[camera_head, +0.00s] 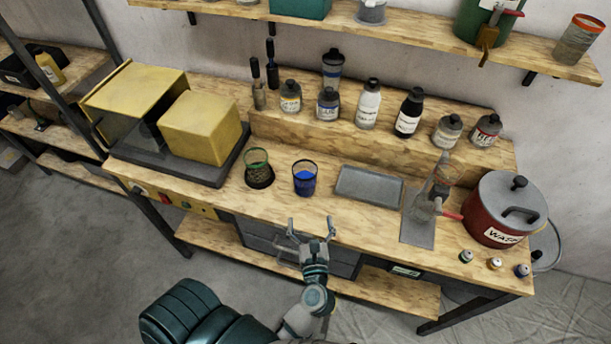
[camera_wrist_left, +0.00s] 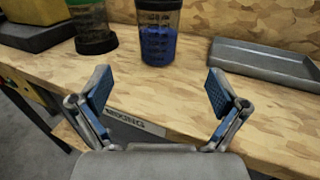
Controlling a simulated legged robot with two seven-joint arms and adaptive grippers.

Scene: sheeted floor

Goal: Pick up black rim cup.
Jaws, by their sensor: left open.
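The black rim cup (camera_head: 305,180) is clear with blue contents and a dark rim, and stands upright on the wooden bench near its front edge. It also shows at the top middle of the left wrist view (camera_wrist_left: 160,38), with its rim cut off. My left gripper (camera_head: 311,226) is open and empty in front of the bench edge, apart from the cup. In the left wrist view its two blue-padded fingers (camera_wrist_left: 160,88) are spread, with the cup beyond the gap between them. My right gripper is not in view.
A green-rimmed cup with a dark base (camera_head: 258,170) stands just left of the cup. A grey tray (camera_head: 368,185) lies to its right. A yellow box machine (camera_head: 200,128) is at left, a red pot (camera_head: 503,210) at right. Several bottles stand on the raised step behind.

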